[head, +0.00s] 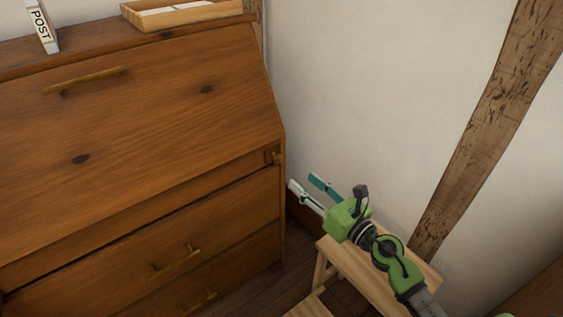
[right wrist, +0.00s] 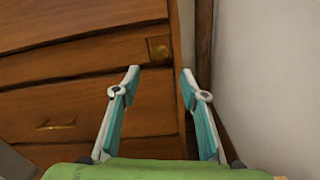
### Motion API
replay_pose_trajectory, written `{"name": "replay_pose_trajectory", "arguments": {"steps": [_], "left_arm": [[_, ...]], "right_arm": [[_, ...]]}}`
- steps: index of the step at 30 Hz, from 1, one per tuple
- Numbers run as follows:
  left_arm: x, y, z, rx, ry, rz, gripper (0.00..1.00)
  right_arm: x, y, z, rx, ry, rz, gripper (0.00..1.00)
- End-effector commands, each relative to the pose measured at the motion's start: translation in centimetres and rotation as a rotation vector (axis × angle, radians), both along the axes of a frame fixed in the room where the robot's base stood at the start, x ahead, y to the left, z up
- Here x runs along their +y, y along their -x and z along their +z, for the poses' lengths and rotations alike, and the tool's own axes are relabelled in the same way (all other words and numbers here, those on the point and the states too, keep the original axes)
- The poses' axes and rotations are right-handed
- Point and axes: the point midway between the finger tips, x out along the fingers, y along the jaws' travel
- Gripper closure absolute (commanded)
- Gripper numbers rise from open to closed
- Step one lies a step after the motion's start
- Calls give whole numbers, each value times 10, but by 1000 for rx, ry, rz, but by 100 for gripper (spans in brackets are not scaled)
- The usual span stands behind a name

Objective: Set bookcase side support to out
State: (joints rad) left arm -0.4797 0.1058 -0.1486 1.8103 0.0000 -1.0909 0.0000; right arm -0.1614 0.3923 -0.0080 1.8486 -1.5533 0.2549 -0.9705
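The wooden bureau (head: 140,120) fills the left of the head view, with its sloped front closed. My right gripper (head: 301,182) is open and empty, and looks apart from the knob. It also shows in the right wrist view (right wrist: 160,71). My left gripper is not in view.
A wooden stool (head: 350,270) stands under my right arm. A white wall (head: 370,90) with a dark timber beam (head: 480,130) is on the right. Drawers with brass handles (head: 176,258) are below the support. A tray (head: 185,14) and a POST box (head: 41,25) stand on top.

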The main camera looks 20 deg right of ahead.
Motion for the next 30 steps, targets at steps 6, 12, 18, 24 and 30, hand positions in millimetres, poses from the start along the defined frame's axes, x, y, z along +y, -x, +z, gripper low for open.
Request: {"name": "replay_pose_trajectory", "arguments": {"steps": [6, 12, 18, 24, 30], "left_arm": [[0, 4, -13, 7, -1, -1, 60], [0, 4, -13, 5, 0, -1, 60], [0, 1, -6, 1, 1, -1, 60], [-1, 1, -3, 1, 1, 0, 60], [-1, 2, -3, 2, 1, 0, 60]], "right_arm": [[15, -42, 2, -2, -5, -1, 60], [28, -77, 1, -2, -6, -2, 60], [36, -98, 0, -1, -6, -2, 60], [38, -105, 0, 1, -4, -1, 60], [38, -105, 0, 1, -4, -1, 60]]}}
